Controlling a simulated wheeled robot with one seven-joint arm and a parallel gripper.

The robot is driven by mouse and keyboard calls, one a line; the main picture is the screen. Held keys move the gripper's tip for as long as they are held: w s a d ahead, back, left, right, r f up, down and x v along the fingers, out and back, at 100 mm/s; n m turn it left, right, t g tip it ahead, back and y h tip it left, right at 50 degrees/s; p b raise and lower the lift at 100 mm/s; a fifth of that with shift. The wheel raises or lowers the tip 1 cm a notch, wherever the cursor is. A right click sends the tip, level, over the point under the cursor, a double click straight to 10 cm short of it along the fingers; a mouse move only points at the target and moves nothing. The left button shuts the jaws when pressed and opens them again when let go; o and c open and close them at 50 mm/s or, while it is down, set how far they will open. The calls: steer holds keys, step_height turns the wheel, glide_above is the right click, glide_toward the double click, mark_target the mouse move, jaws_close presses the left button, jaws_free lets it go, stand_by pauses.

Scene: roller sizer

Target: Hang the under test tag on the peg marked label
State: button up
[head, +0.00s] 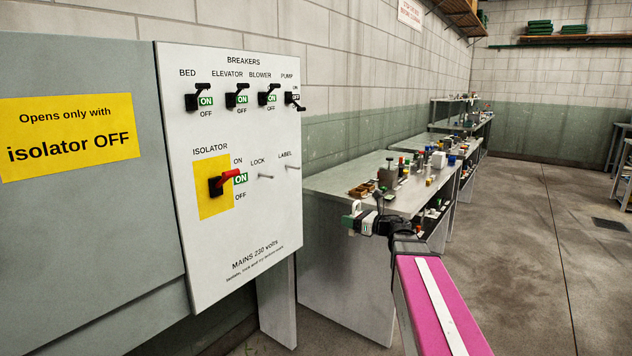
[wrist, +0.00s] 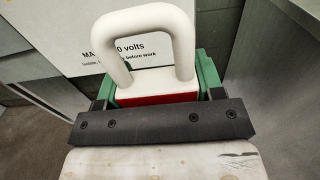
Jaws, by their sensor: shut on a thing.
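In the head view, my gripper is right of the white panel and lower than the pegs, apart from both. The peg marked LABEL (head: 293,167) sticks out bare near the panel's right edge. The peg marked LOCK (head: 266,177) is bare to its left.
The white panel (head: 215,277) also carries a red-handled isolator (head: 226,177) showing ON and several black breaker levers above. A grey cover with a yellow sign (head: 68,135) stands left. Cluttered benches (head: 330,180) stand behind my gripper; open floor (head: 530,250) lies right.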

glide_toward(286, 178)
steer(key=shift+r+x, duration=0.2)
steer(key=shift+x, duration=0.95)
steer(key=shift+r+x, duration=0.2)
steer(key=shift+x, duration=0.95)
steer(key=shift+r+x, duration=0.2)
steer(key=shift+x, duration=0.95)
steer(key=shift+w+a+f, duration=0.3)
steer(key=shift+a+f, duration=0.15)
steer(key=shift+w+a+f, duration=0.1)
steer(key=shift+a+f, duration=0.05)
